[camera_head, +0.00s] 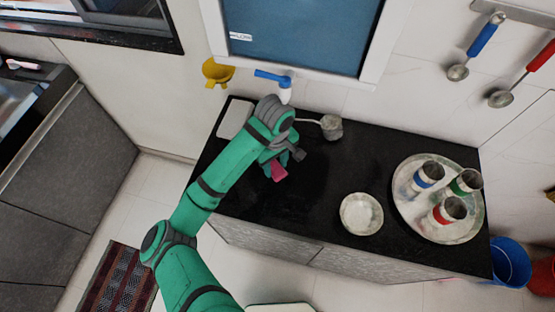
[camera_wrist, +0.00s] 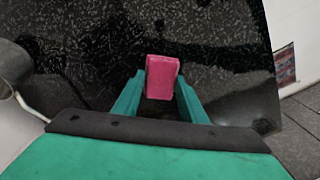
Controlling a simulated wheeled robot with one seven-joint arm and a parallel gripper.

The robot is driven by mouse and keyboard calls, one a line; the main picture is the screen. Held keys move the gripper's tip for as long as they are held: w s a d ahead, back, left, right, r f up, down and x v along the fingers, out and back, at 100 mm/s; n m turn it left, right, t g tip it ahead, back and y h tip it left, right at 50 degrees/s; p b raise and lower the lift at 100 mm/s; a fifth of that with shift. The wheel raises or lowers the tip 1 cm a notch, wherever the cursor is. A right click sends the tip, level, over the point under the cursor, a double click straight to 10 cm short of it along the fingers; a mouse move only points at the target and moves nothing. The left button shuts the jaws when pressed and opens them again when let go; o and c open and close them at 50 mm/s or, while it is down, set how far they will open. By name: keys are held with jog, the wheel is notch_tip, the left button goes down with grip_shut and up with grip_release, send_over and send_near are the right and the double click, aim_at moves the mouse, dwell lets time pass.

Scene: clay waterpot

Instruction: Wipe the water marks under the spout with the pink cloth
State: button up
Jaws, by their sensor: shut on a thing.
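The pink cloth (camera_wrist: 161,78) is a small folded block between the fingers of my gripper (camera_wrist: 160,95), which is shut on it. In the head view the pink cloth (camera_head: 278,171) shows just below my gripper (camera_head: 273,160), over the black counter (camera_head: 320,165). I cannot tell whether the cloth touches the counter. A blue-handled spout or tap (camera_head: 275,80) is on the wall side behind my arm; my arm hides part of the area below it. Pale specks and smooth dark patches show on the counter in the wrist view, and I cannot tell which are water marks.
A long-handled metal cup (camera_head: 331,127) lies right of my gripper. A pale bowl (camera_head: 361,214) stands near the front edge. A round tray (camera_head: 408,207) with banded metal cups is at the right. A white board (camera_head: 235,118) is at the left end. The counter between gripper and bowl is clear.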

aim_at(269, 193)
jog(key=shift+s+a+f, duration=0.1)
jog(key=shift+s+a, duration=0.1)
jog(key=shift+s, duration=0.5)
jog(key=shift+s+a+f, duration=0.1)
jog(key=shift+s+a, duration=0.15)
jog(key=shift+s, duration=0.4)
jog(key=shift+s+a, duration=0.2)
jog(key=shift+s, duration=0.5)
jog(key=shift+s+a+r, duration=0.1)
jog(key=shift+s+a, duration=0.2)
jog(key=shift+s, duration=0.55)
jog(key=shift+s+a, duration=0.25)
jog(key=shift+s, duration=0.6)
jog(key=shift+w+r, duration=0.1)
jog(key=shift+r, duration=3)
jog(key=shift+r, duration=0.1)
jog(key=shift+r, duration=1.4)
